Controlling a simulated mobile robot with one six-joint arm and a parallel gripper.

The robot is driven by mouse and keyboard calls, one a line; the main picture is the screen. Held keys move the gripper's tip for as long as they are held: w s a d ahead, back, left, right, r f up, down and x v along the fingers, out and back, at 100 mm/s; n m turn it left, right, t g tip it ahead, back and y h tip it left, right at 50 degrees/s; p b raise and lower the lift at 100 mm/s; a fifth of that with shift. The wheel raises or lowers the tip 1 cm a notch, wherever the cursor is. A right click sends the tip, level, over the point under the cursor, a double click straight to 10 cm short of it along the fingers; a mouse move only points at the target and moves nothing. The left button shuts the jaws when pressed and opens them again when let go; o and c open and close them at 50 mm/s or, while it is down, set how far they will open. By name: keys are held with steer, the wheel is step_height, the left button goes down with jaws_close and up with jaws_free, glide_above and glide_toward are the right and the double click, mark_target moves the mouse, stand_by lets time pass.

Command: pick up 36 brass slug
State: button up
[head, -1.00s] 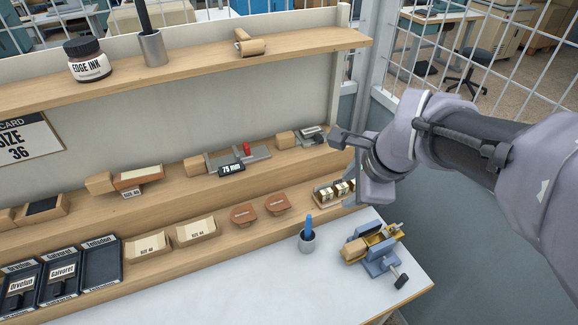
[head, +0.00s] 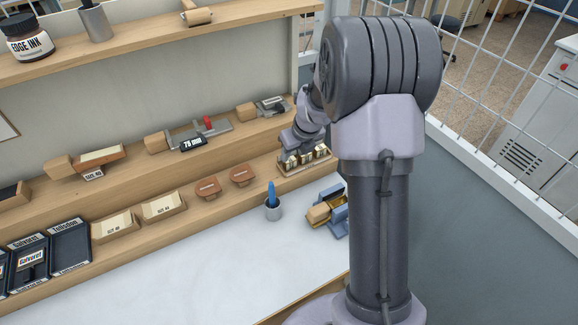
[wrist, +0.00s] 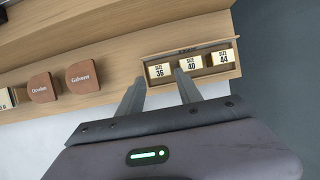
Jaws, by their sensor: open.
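The 36 brass slug (wrist: 160,71) is the leftmost of three slugs in a small wooden tray (wrist: 145,52) in the wrist view. The 40 slug (wrist: 190,65) sits in the middle and the 44 slug (wrist: 222,59) at the right. The tray also shows in the head view (head: 290,172), partly hidden by my arm. My gripper (wrist: 158,85) is open and empty.
Two brown leather pieces (head: 208,187) lie left of the tray on the same shelf. A wire fence (head: 490,90) is at the right.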

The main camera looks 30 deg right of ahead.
mark_target(290, 160)
steer(key=b+x, duration=0.1)
steer(key=x, duration=0.3)
steer(key=shift+w+f+b, duration=0.1)
steer(key=shift+f+b, duration=0.25)
steer(key=shift+b, duration=0.05)
steer(key=shift+r, duration=0.2)
jaws_close()
